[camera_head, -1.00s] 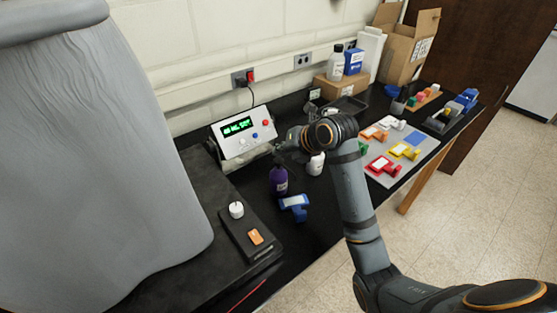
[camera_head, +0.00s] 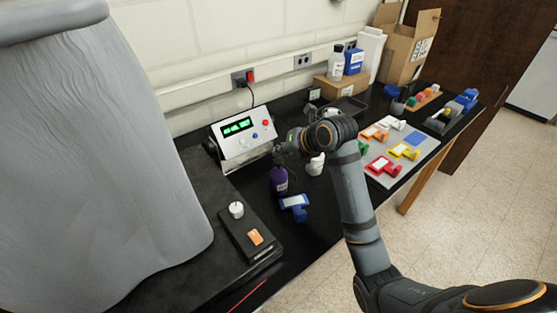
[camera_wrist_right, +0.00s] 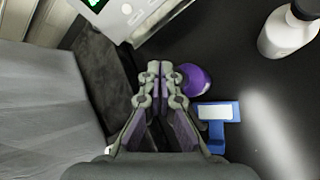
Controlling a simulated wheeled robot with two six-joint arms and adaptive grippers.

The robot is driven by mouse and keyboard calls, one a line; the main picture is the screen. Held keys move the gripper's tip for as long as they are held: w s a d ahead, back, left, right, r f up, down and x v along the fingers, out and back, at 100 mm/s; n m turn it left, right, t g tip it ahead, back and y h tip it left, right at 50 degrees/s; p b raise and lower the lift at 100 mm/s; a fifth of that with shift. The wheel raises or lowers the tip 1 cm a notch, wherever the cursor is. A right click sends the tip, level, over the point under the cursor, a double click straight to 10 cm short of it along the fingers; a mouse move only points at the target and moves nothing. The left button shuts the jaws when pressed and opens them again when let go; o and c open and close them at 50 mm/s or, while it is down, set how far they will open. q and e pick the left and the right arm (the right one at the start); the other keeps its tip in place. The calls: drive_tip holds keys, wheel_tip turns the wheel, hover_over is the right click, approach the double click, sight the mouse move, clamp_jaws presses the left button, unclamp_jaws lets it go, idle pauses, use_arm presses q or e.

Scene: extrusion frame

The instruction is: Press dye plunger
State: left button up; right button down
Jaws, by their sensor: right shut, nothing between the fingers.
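A purple bottle (camera_head: 279,182) stands on the black bench below the display box, its top partly hidden by my right gripper. In the right wrist view a rounded purple top (camera_wrist_right: 196,80) shows just right of the fingers. My right gripper (camera_wrist_right: 160,68) is shut and empty, its fingertips close beside the purple top; I cannot tell whether they touch it. In the head view my right gripper (camera_head: 279,153) is above the purple bottle. I cannot make out a separate plunger. My left gripper is not in view.
A display box (camera_head: 242,134) with green text stands behind. A blue-and-white holder (camera_head: 295,203) lies in front of the bottle, and a white bottle (camera_head: 315,165) stands to its right. A large grey draped cover (camera_head: 95,170) fills the left. Coloured parts lie on a grey mat (camera_head: 391,178).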

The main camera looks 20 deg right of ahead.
sight(281, 161)
drive_tip(key=shift+f, duration=0.25)
drive_tip(key=shift+f+b, duration=0.55)
drive_tip(key=shift+f, duration=0.35)
idle(0.8)
drive_tip(key=shift+r, duration=0.15)
drive_tip(key=shift+r+p, duration=1.15)
drive_tip(key=shift+p, duration=0.05)
wheel_tip(281, 161, up, 5)
drive_tip(key=p, duration=0.5)
drive_tip(key=shift+r, duration=0.1)
